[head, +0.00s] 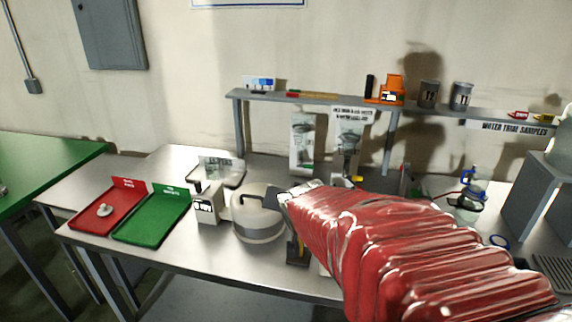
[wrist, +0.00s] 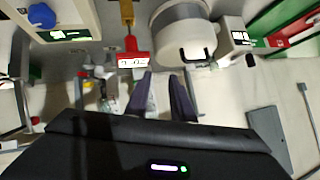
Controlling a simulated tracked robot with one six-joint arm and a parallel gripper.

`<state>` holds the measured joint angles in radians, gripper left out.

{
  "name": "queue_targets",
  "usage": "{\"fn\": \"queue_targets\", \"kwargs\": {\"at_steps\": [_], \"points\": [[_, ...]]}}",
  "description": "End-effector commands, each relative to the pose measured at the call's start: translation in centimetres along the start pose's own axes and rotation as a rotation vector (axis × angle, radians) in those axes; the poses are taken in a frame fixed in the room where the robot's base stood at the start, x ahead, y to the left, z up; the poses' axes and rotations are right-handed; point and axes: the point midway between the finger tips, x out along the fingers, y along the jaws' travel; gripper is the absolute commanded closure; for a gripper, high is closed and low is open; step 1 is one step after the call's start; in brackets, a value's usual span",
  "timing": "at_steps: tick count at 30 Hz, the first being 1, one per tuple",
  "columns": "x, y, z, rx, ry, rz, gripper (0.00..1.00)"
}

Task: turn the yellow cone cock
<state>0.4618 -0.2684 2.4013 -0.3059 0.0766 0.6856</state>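My gripper (wrist: 160,82) shows in the wrist view as two dark fingers with a clear gap between them and nothing held. In the head view my red-sleeved arm reaches in from the lower right, and its end hides part of the bench. A small yellow part (head: 357,179) shows just behind the sleeve; I cannot tell whether it is the cone cock. The cock's handle position cannot be made out.
A round metal-and-white pot (head: 258,217) stands beside my arm's end, with a small white balance (head: 208,206) to its left. Red (head: 108,205) and green (head: 154,219) trays lie further left. A shelf (head: 330,101) with cans runs behind. Glassware (head: 470,195) stands at the right.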

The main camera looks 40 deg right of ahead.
Motion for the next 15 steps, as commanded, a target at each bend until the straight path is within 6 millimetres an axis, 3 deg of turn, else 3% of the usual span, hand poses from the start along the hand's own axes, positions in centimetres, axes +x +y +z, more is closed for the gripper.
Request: {"fn": "queue_targets", "kwargs": {"at_steps": [6,15], "points": [[4.8,4.6,-3.7,0.194,0.115,-0.018,0.78],[9.7,11.8,-7.0,0.476,0.245,-0.121,0.78]]}}
